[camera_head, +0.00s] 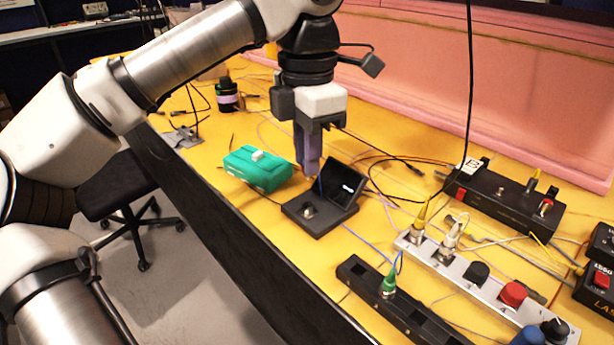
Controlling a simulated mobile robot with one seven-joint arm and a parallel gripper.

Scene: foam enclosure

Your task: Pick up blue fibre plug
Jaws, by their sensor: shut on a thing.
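My gripper (309,172) points down, its purple-blue fingers together, just above the black box with its lid open (318,217) in the middle of the yellow table. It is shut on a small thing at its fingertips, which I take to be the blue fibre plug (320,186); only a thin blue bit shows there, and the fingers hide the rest. A thin blue cable (372,244) runs on the table from beside the open box towards a green-capped connector (389,284) on a black bar.
A green box (258,168) lies just left of the gripper. A silver panel with coloured caps (480,277) and a black device (503,200) stand at the right. Loose cables cross the table. A pink foam wall (500,90) closes the back.

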